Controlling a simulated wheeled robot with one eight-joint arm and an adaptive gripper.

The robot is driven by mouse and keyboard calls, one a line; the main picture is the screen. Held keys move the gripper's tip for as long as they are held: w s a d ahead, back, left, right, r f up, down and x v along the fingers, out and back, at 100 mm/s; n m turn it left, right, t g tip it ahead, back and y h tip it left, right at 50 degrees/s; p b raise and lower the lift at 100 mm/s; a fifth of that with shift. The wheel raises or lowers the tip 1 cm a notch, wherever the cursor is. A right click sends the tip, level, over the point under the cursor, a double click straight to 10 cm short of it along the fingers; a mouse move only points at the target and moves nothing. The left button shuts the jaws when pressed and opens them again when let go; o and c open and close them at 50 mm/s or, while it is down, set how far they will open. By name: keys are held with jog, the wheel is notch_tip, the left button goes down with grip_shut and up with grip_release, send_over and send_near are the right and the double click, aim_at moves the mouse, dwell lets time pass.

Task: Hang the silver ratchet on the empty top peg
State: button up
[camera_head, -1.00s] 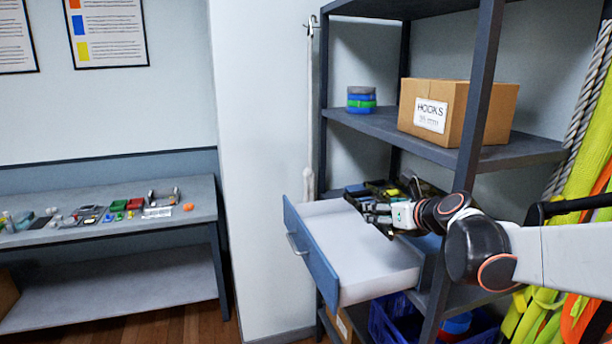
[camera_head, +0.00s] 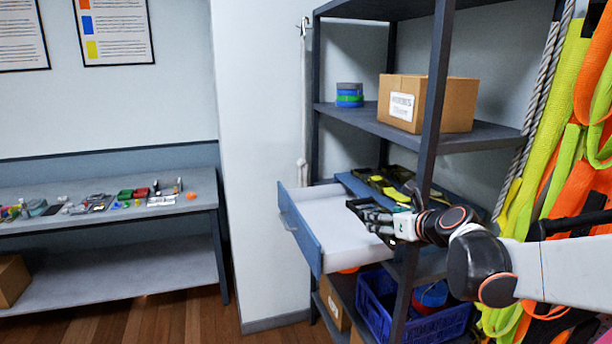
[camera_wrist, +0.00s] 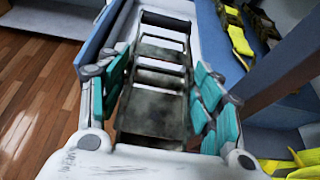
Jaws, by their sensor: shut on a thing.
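My gripper (camera_head: 376,216) is over the open drawer, above its pale inside. In the wrist view my gripper (camera_wrist: 160,100) has its teal pads on both sides of a worn, dark silver metal frame, the ratchet (camera_wrist: 152,122), and is shut on it. The ratchet reaches forward past the fingers, with crossbars and open slots. In the head view it is small and dark at the fingers, hard to make out.
The open blue drawer (camera_head: 303,237) juts out from the dark shelf rack (camera_head: 428,140). A shelf behind it holds yellow and dark straps (camera_head: 388,186). Orange and yellow straps (camera_head: 575,130) hang at the right. A blue crate (camera_head: 376,303) stands below. A bench (camera_head: 110,258) is at the left.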

jog(key=s+f+b, duration=0.3)
jog(key=s+f, duration=0.1)
jog(key=f, duration=0.4)
jog(key=s+f+b, duration=0.3)
jog(key=s+f, duration=0.1)
jog(key=f, duration=0.5)
jog(key=shift+f, duration=0.3)
jog(key=shift+s+d, duration=0.1)
